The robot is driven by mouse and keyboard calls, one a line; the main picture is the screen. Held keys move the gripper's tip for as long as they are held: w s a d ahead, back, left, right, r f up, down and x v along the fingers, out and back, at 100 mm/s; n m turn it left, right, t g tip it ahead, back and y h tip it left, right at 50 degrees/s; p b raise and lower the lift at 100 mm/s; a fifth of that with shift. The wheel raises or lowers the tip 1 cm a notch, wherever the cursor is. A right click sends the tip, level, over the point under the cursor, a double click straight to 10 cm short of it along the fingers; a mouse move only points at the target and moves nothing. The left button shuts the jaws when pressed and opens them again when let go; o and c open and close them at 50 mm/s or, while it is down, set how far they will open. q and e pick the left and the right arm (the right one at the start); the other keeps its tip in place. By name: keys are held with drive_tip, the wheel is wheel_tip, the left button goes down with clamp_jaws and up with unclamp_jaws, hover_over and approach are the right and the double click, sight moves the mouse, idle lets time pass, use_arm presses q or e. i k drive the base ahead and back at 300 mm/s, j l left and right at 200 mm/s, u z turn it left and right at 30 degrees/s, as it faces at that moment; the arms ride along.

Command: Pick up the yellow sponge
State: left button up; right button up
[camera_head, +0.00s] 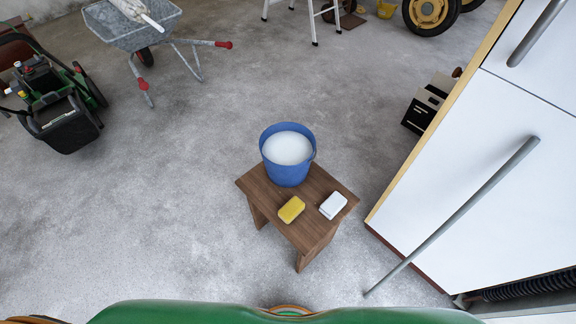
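The yellow sponge (291,209) lies flat on a small brown wooden stool (312,235), near its front left edge. A white block-shaped item (333,205) lies on the stool to the right of the sponge, apart from it. A blue bucket (287,170) with white contents stands on the back part of the stool, behind the sponge. Neither of my grippers shows in the head view. Nothing covers the sponge.
A white cabinet (480,170) with long grey handles stands close on the right. Black boxes (425,105) stand beside the cabinet. Concrete floor left of the stool is clear.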

sight(292, 210)
drive_tip(key=i+l+u, duration=0.15)
drive_tip(key=u, duration=0.25)
drive_tip(key=i+l+u, duration=0.25)
drive_tip(key=u, duration=0.2)
